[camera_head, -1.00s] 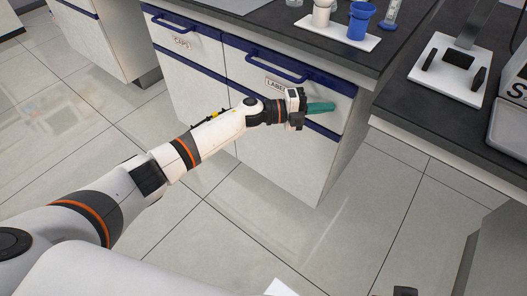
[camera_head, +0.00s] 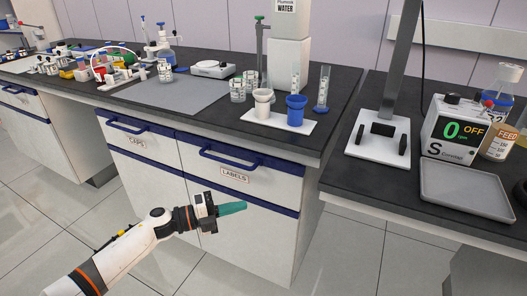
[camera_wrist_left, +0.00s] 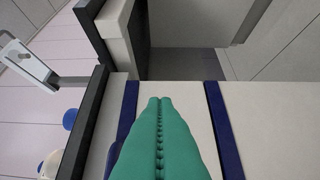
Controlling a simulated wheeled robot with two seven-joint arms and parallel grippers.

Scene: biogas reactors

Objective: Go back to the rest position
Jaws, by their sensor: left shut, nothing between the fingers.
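My left gripper (camera_head: 233,208) reaches in from the lower left of the head view, in front of the drawer marked LABELS (camera_head: 236,178). Its green fingers are shut together with nothing between them. In the left wrist view the green fingers (camera_wrist_left: 160,104) lie side by side and point toward the pale cabinet front. I cannot tell from these views whether the fingertips touch it. My right gripper is not in view.
The drawer marked CAPS (camera_head: 138,142) is beside the LABELS drawer; both look closed. Above, the black bench (camera_head: 345,85) carries a white tray (camera_head: 262,119) with a blue cup (camera_head: 296,110). Tiled floor is open below.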

